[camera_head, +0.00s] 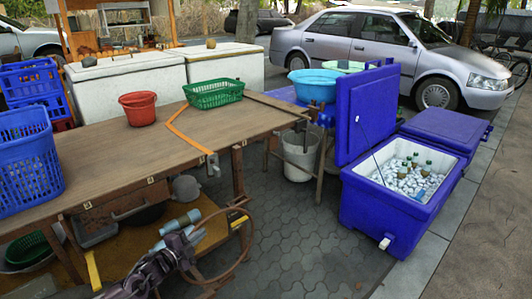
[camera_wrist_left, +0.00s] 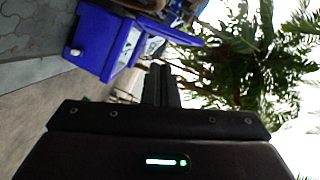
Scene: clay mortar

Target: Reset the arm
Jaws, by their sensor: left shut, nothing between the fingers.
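My left gripper (camera_head: 183,246) shows low in the head view, in front of the work table's (camera_head: 145,150) lower shelf, coming in from the bottom left. In the left wrist view its two dark fingers (camera_wrist_left: 161,82) are together with nothing between them. It appears held apart from the table and the cooler. The right gripper is not in view.
An open blue cooler (camera_head: 398,190) with ice and several bottles stands on the right; it also shows in the left wrist view (camera_wrist_left: 100,40). Baskets and a red bucket (camera_head: 138,108) sit on the table. Paved floor (camera_head: 300,245) is clear between table and cooler.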

